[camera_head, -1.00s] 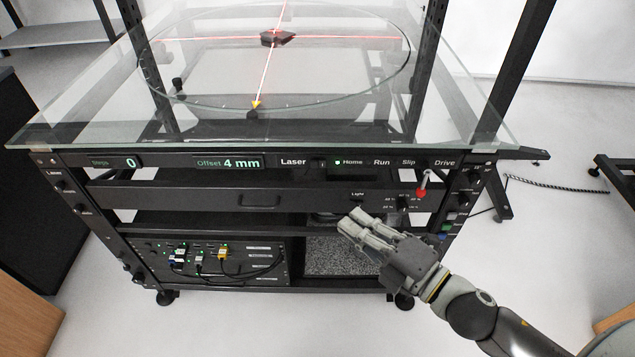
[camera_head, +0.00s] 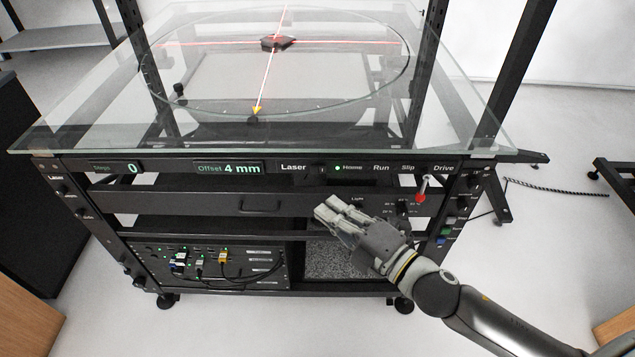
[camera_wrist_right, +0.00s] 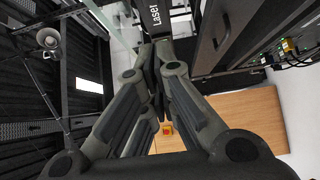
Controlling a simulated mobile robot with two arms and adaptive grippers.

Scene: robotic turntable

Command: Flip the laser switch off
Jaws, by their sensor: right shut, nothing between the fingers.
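The laser switch (camera_head: 322,170) is a small dark rocker just right of the white "Laser" label (camera_head: 293,167) on the front panel. Its position is too small to read. Red laser lines (camera_head: 345,43) cross on the glass turntable top. My right gripper (camera_head: 330,209) is shut and empty. It is in front of the cart, below the switch and apart from it. In the right wrist view the shut fingers (camera_wrist_right: 157,65) point toward the panel, where "Laser" lettering shows; the switch cannot be made out there. My left gripper is not in view.
The glass top's front edge (camera_head: 250,150) overhangs the panel. A drawer (camera_head: 200,203) lies under it. A red-tipped lever (camera_head: 422,190) and a knob (camera_head: 402,207) are right of the gripper. Cabled electronics (camera_head: 215,263) sit on the lower shelf.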

